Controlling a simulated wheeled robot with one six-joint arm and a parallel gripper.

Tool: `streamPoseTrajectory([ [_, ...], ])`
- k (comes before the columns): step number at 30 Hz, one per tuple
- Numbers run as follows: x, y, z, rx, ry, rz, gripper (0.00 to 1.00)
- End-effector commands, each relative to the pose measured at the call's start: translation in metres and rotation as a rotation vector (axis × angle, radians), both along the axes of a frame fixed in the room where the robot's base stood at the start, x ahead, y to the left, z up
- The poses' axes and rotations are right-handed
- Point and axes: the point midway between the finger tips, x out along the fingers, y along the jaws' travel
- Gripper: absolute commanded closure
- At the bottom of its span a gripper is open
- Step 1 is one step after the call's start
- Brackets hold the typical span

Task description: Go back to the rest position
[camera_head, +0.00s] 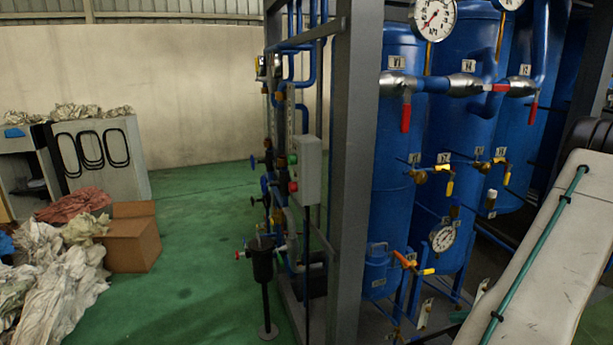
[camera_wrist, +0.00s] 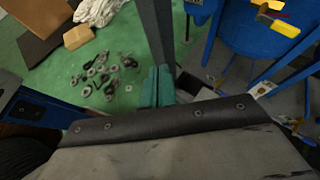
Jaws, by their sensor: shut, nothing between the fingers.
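My gripper (camera_wrist: 158,86) shows in the wrist view as two teal fingers side by side at the middle, closed together with nothing between them. It points toward the green floor and the foot of a grey frame post (camera_wrist: 156,30). In the head view my pale arm link with a teal tube along it slants across the lower right; the gripper itself is not seen there. The blue tanks (camera_head: 390,170) of the distillation rig stand left of and behind my arm.
Valves with red handles (camera_head: 406,112) and yellow handles (camera_head: 450,186) stick out from the tanks. A grey post (camera_head: 355,180) and a control box (camera_head: 305,170) stand left of them. A cardboard box (camera_head: 132,240) and crumpled sheets (camera_head: 50,275) lie at left. Green floor (camera_head: 205,250) between is mostly clear.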

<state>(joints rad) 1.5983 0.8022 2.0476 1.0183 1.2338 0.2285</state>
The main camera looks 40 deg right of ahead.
Motion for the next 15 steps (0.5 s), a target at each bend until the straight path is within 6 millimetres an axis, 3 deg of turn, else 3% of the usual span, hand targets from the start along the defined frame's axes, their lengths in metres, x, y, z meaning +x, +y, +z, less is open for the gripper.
streamPoseTrajectory([
  [6, 0.052, 0.077, 0.078, -0.201, 0.041, 0.474, 1.0],
  [15, 0.083, 0.195, 0.165, -0.504, 0.069, 1.128, 1.0],
])
